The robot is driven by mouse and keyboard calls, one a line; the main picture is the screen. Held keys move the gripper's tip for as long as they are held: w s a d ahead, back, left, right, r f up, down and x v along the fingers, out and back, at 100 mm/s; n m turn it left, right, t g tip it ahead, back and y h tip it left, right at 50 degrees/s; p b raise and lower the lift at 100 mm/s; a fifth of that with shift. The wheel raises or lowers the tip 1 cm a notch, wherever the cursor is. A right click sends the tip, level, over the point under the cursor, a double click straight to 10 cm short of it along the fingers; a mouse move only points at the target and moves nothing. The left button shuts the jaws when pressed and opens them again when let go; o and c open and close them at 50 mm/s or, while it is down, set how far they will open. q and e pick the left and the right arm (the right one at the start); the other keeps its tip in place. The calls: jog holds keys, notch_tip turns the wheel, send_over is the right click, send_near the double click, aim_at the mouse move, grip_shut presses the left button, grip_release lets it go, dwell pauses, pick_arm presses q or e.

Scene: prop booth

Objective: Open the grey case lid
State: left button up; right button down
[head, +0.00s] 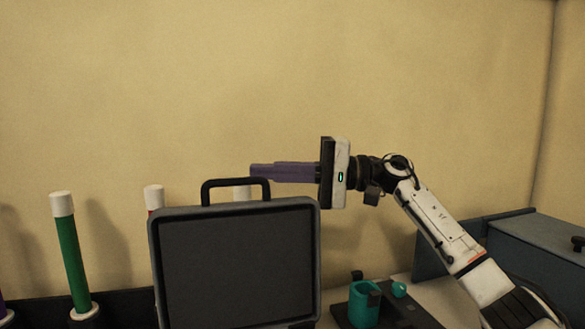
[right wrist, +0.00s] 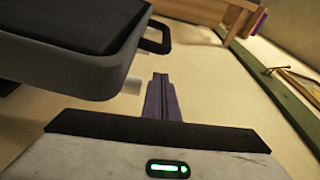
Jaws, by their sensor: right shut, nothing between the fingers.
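The grey case lid (head: 237,262) stands upright in the head view, its dark panel facing me and its black handle (head: 206,193) at the top edge. The lower part of the case is out of the frame. My right gripper (head: 254,171) is shut and empty, its purple fingers pointing left by the handle's upper right end. In the right wrist view the lid (right wrist: 98,78) fills the upper left, with the handle (right wrist: 160,42) beyond; the shut fingers (right wrist: 160,80) are apart from the lid. My left gripper is not in view.
A green rod with a white cap (head: 70,246) stands at the left, and other white-capped rods stand partly behind the lid. A teal mug (head: 363,302) is on the right, near a blue-grey box (head: 540,251). The wall above is clear.

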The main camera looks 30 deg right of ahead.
jog(key=s, duration=0.3)
jog(key=shift+s+f, duration=0.15)
jog(key=shift+s, duration=0.05)
